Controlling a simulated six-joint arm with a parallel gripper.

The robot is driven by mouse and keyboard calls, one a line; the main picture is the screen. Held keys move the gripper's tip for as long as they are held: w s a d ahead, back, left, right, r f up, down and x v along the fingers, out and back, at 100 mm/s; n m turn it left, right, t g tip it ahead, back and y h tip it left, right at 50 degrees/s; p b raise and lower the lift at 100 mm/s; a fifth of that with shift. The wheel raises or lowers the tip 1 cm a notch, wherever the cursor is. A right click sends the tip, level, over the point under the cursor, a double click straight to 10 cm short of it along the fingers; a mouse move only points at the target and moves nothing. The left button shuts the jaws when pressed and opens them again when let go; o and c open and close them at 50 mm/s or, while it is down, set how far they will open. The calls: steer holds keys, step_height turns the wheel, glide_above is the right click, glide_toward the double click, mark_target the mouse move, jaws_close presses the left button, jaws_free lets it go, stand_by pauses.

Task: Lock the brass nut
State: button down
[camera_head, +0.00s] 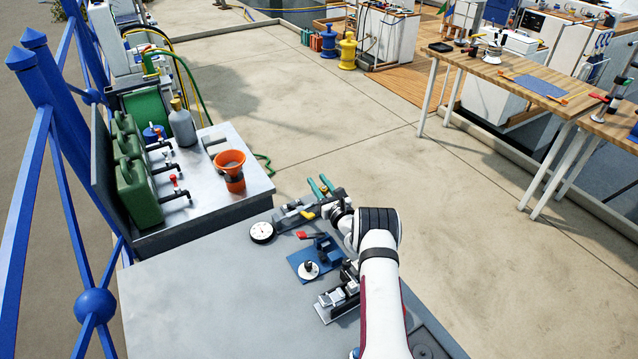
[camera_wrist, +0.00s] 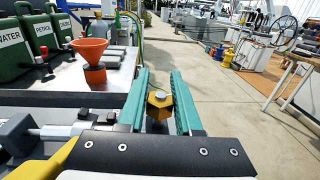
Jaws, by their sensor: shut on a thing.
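The brass nut (camera_wrist: 159,104) is a golden hexagonal piece with a grey round top. In the wrist view it sits between the two teal fingers of my gripper (camera_wrist: 160,76), which are shut on it.
A dial gauge (camera_head: 262,232), a blue fixture plate (camera_head: 301,263) and a grey vise (camera_head: 338,301) lie near my arm on the grey bench (camera_head: 205,290). Beyond stand an orange funnel (camera_head: 231,168) and green canisters (camera_head: 138,180). The bench's left part is clear.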

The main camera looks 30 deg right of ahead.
steer(key=shift+d+m+h, duration=0.2)
steer(key=shift+m+h, duration=0.6)
steer(key=shift+h, duration=0.4)
steer(key=c, duration=0.6)
jaws_free()
steer(key=s+d+r, duration=0.6)
steer(key=s+r, duration=0.3)
steer(key=r, duration=0.2)
steer(key=shift+s+d, duration=0.25)
steer(key=shift+s, duration=0.1)
